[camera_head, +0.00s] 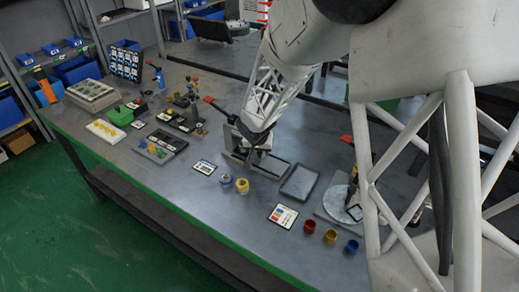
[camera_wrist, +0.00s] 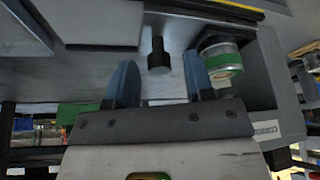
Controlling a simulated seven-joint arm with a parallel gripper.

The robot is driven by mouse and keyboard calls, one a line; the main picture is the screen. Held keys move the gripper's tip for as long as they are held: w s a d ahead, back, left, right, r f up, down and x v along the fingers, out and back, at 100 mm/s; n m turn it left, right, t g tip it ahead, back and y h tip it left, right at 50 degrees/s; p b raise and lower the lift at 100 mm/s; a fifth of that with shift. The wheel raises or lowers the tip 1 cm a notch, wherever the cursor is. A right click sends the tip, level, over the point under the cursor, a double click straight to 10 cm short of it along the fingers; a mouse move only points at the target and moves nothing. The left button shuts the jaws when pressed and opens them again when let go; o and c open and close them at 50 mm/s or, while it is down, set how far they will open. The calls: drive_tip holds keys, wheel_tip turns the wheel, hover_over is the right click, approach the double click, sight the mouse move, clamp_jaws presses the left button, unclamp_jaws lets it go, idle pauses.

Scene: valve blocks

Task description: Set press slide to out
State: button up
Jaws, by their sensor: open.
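The press (camera_head: 236,128) stands mid-bench in the camera_head view, with a red lever tip (camera_head: 208,99) at its upper left. The end of my arm covers much of it there. In the camera_wrist view, a black knob (camera_wrist: 158,54) sticks out from a pale grey surface, apparently part of the press slide. My gripper (camera_wrist: 160,78) has two blue fingers spread apart, one on each side of the knob, with visible gaps. Nothing is held. How far the slide sits in or out is hard to tell.
A round piece with a green band (camera_wrist: 221,62) sits close by the right finger, inside a grey housing (camera_wrist: 262,75). A shallow grey tray (camera_head: 299,181) lies right of the press. Blue and yellow cups (camera_head: 242,186) stand in front. Another station with a round plate (camera_head: 336,205) is farther right.

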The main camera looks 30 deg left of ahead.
clamp_jaws()
idle(0.3)
drive_tip(key=shift+d+f, duration=0.1)
drive_tip(key=shift+d, duration=4.45)
unclamp_jaws()
drive_tip(key=shift+r, duration=0.2)
